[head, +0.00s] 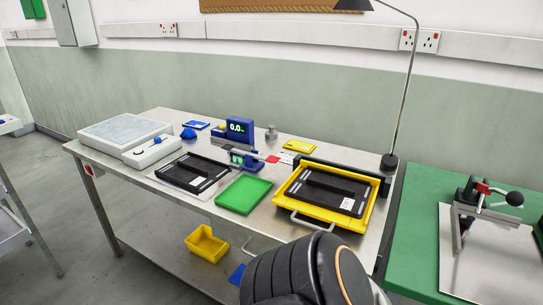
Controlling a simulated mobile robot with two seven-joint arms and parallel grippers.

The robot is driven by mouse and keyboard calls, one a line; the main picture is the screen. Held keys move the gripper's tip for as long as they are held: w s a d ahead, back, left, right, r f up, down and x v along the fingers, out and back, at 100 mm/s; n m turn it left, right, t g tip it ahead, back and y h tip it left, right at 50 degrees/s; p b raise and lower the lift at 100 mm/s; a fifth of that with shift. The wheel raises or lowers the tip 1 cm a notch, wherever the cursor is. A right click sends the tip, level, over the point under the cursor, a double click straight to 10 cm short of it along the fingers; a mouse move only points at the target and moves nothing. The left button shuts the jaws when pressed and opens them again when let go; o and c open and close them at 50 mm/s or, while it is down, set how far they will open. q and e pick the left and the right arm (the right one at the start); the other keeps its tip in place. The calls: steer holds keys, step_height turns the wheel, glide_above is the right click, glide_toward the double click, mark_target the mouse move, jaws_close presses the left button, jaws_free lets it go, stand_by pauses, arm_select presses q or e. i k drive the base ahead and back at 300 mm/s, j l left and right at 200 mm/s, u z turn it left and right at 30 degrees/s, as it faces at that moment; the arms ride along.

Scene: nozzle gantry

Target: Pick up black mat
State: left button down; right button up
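Two flat black pieces could be the black mat, and I cannot tell which one is meant. One black piece (207,170) lies on the left-middle of the steel table (165,122), on a pale sheet. The other black piece (350,204), with a dark bar across it and a small white label, lies inside a yellow tray (290,205) on the right of the table. Neither of my grippers is in view. A dark rounded part of my own arm rises at the bottom, in front of the table's front edge.
A green tray (244,194) lies between the two black pieces. A pale flat-topped device (125,130) and a blue scale (238,128) stand behind. A lamp (391,161) stands at the back right. A green bench (420,215) with a clamp (475,200) is at right.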

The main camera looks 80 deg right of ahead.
mark_target(347, 196)
steer(key=z, duration=3)
